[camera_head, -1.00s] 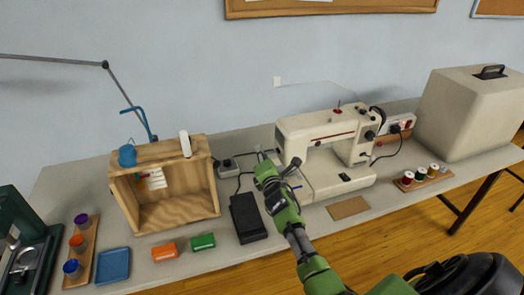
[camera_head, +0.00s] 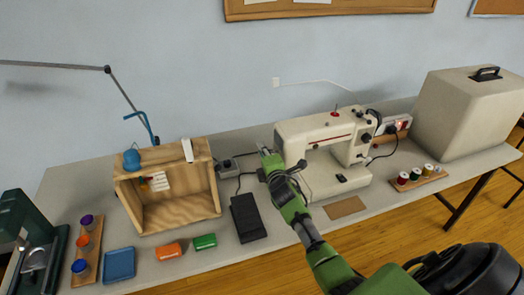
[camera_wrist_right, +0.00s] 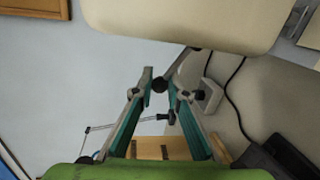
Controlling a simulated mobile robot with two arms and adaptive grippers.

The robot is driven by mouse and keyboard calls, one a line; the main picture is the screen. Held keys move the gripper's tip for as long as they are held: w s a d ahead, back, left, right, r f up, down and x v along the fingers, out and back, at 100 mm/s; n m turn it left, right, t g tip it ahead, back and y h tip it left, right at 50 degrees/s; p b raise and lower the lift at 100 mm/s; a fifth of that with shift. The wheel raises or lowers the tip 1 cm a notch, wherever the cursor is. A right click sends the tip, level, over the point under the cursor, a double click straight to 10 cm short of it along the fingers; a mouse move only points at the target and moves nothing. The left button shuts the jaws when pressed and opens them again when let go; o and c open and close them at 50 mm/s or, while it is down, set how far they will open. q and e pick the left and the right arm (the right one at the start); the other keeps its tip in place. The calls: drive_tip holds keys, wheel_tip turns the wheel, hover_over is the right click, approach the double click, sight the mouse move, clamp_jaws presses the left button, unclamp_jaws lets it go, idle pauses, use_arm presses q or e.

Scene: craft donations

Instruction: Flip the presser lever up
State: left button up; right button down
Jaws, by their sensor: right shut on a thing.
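The cream sewing machine (camera_head: 318,128) stands on the table right of the centre in the head view. Its pale body (camera_wrist_right: 190,20) fills the top of the right wrist view. The presser lever (camera_wrist_right: 178,64) is a thin metal rod coming down from under that body, ending in a black knob (camera_wrist_right: 159,85). My right gripper (camera_head: 264,151) is at the left end of the machine. In the wrist view its fingertips (camera_wrist_right: 162,82) are on both sides of the knob, shut on it. In the head view the arm and gripper hide the lever. My left gripper is not in view.
A black foot pedal (camera_head: 247,217) and a wooden box (camera_head: 165,151) are to the left. Thread spools (camera_head: 428,170) and a cream case (camera_head: 462,115) are to the right. A brown mat (camera_head: 344,207) lies in front of the machine. Cables run behind the gripper.

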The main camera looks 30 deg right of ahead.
drive_tip(key=shift+d+r, duration=0.25)
drive_tip(key=shift+r, duration=0.2)
drive_tip(key=c, duration=2)
unclamp_jaws()
drive_tip(key=shift+o, duration=0.2)
drive_tip(key=shift+d+f, duration=0.1)
drive_tip(key=shift+f, duration=0.1)
drive_tip(key=shift+s, duration=0.1)
drive_tip(key=shift+f, duration=0.15)
drive_tip(key=shift+s, duration=0.1)
drive_tip(key=v, duration=1.2)
